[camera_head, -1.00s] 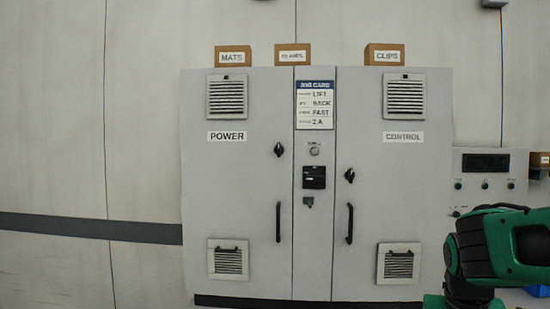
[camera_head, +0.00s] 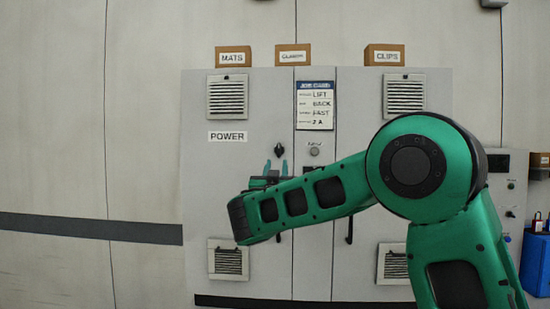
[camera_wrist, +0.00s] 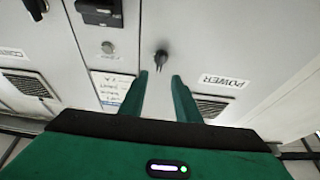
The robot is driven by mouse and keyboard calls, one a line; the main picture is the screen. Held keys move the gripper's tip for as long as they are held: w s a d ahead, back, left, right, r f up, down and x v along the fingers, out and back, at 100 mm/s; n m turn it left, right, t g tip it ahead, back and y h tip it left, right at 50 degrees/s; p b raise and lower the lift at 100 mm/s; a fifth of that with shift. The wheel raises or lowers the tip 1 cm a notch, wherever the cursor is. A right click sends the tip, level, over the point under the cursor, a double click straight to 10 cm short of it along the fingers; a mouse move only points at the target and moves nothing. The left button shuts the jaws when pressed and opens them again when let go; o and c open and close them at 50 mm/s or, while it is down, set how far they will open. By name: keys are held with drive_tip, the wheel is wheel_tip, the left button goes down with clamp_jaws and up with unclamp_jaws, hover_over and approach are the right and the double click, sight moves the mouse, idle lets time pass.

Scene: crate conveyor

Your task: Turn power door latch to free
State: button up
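The power door latch (camera_head: 279,150) is a small black knob on the grey POWER door (camera_head: 215,175), right of the POWER label. It also shows in the wrist view (camera_wrist: 161,59), just beyond my fingertips and between their lines. My gripper (camera_head: 276,165) is just below the latch in the head view, with green fingers pointing up. In the wrist view my gripper (camera_wrist: 163,78) is open, with a gap between the fingers and nothing in it. The fingers look apart from the latch. The POWER door handle is mostly hidden behind my arm.
Small boxes labelled MATS (camera_head: 233,57) and CLIPS (camera_head: 384,55) stand on the cabinet top with a third between them. A job card (camera_head: 315,105) hangs on the centre strip. My arm covers much of the CONTROL door. The wall at left is clear.

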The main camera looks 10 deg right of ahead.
sight(278, 151)
drive_tip(key=x, duration=1)
drive_tip(key=shift+w+r, duration=0.2)
drive_tip(key=shift+w, duration=0.1)
clamp_jaws()
